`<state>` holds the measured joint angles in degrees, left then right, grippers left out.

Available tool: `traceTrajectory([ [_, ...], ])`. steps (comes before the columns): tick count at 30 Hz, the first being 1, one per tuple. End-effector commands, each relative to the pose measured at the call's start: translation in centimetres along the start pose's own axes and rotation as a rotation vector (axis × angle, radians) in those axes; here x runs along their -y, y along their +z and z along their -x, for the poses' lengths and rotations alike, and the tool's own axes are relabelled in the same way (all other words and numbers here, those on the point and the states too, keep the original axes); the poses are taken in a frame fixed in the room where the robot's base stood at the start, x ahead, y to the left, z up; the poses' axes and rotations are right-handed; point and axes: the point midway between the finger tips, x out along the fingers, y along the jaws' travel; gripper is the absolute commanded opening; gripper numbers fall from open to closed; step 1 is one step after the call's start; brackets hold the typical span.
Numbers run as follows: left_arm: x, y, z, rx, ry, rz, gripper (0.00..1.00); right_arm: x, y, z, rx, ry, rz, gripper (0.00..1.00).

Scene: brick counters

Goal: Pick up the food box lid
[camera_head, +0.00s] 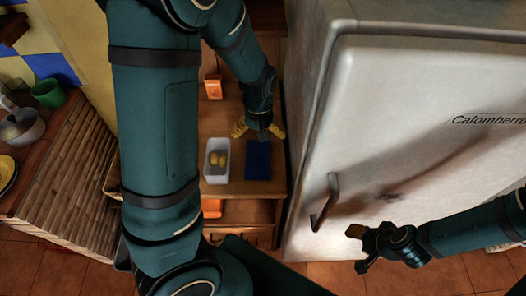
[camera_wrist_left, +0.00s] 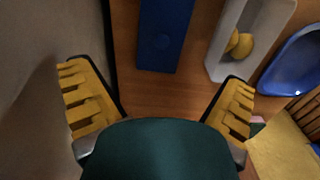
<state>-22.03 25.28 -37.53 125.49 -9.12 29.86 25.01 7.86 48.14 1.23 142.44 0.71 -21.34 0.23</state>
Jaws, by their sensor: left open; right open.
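The blue food box lid (camera_head: 258,161) lies flat on a wooden shelf, to the right of a white food box (camera_head: 206,172) with yellow food in it. My left gripper (camera_head: 258,129) is open above the shelf, by the lid's far edge. In the left wrist view, the lid (camera_wrist_left: 166,38) is ahead of the open, empty fingers (camera_wrist_left: 158,88), with the white box (camera_wrist_left: 225,60) to its right. The lid is not between the fingertips. My right gripper (camera_head: 358,249) is open and empty in front of the fridge door.
A white fridge (camera_head: 430,110) stands close on the right of the shelf, with a protruding handle (camera_head: 325,202). Orange items (camera_head: 212,208) show around the shelf unit. A blue bowl (camera_wrist_left: 298,62) is beside the box in the left wrist view. A counter with dishes is at far left.

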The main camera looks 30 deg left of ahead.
Motion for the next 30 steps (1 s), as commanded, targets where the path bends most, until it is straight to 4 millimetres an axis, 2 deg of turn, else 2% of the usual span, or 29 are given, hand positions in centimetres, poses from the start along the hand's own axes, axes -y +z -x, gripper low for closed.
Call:
traceTrajectory([
  [3,0.1,0.1,-2.6,0.006,-0.004,0.003,1.00,-0.3,0.1,-0.8,0.001,0.002,0.000,0.47],
  [9,0.1,0.1,-6.1,0.004,-0.002,0.001,1.00,-0.6,0.2,-1.6,0.001,0.003,0.000,0.47],
  [20,0.1,0.1,-8.4,0.003,-0.001,0.001,1.00,-0.7,0.3,-2.1,0.000,0.004,0.000,0.47],
  [27,0.3,0.1,-11.8,0.004,-0.002,0.000,1.00,-0.9,0.5,-2.8,0.003,0.005,0.001,0.47],
  [30,0.3,0.0,-12.7,0.002,-0.001,0.001,1.00,-1.0,0.6,-2.9,0.006,0.005,0.002,0.47],
])
